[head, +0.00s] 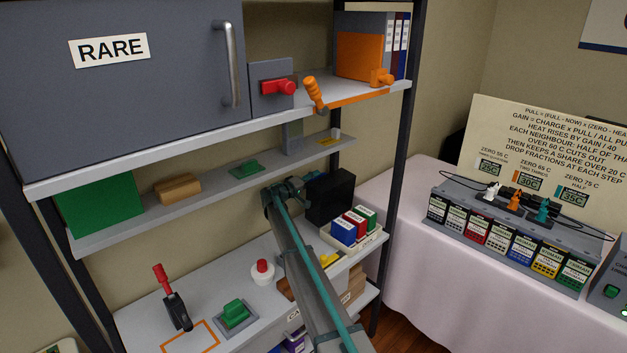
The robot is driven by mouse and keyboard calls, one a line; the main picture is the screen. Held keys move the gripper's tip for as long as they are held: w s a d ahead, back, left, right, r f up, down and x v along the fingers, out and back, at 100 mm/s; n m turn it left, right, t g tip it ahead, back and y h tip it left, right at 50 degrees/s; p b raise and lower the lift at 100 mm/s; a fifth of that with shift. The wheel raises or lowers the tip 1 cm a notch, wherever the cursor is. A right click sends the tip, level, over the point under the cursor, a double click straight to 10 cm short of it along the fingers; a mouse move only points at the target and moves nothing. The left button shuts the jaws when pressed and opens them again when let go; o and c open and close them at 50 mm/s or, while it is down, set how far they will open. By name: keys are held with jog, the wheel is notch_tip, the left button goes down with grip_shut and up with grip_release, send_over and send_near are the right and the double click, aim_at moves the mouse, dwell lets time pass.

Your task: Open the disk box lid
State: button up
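My arm reaches up from the bottom middle of the head view. My gripper (292,187) is at its far end, below the narrow middle shelf and just left of a black box (335,195). The gripper is small and dark here, so I cannot tell whether its fingers are open or whether they touch the box. No label marks a disk box, and I cannot tell whether the black box is it. A pale tray (352,249) in front of it holds blue, red and green blocks. No lid can be made out clearly.
The narrow middle shelf (215,188) runs above my gripper. A grey cabinet marked RARE (120,95) stands on the upper shelf. A red-handled lever (176,308), a green switch (235,315) and a red button (262,269) sit on the lower shelf. A cloth-covered table (410,270) stands right.

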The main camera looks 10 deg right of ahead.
jog(key=v, duration=1.2)
jog(key=shift+d, duration=0.1)
